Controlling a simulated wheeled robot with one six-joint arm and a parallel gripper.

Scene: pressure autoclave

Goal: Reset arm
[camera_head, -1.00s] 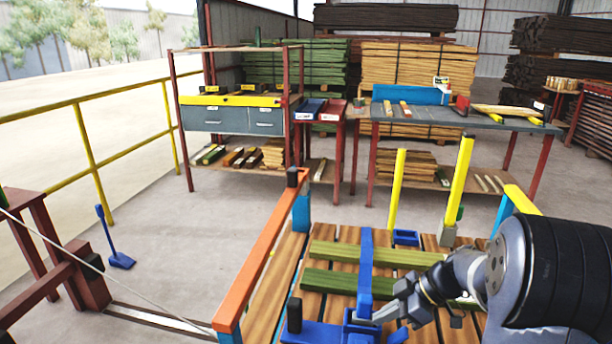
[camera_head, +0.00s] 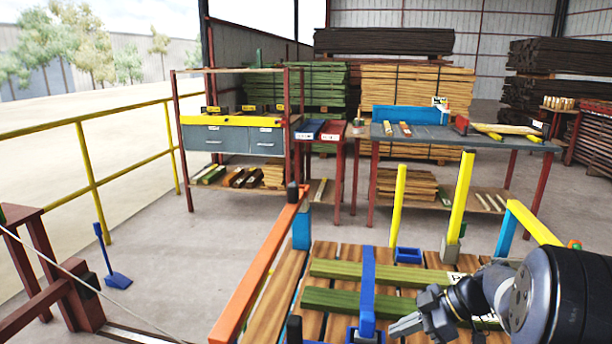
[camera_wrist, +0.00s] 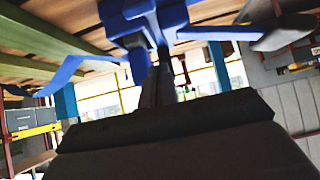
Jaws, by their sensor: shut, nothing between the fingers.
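My gripper (camera_head: 405,326) is at the lower right of the head view, over the slatted wooden platform (camera_head: 318,262). Its fingers are together and nothing shows between them. Green boards (camera_head: 345,300) lie across the slats behind the gripper. In the wrist view, a blue fitting (camera_wrist: 140,22) fills the top middle, close to the dark gripper body (camera_wrist: 165,135). My arm hides the right side of the platform.
An orange rail (camera_head: 262,262) edges the platform on the left. Yellow posts (camera_head: 397,205) stand at its far side, with a small blue tray (camera_head: 408,255) near them. A grey workbench (camera_head: 440,140) and a drawer shelf (camera_head: 232,138) stand behind. Open floor lies at left.

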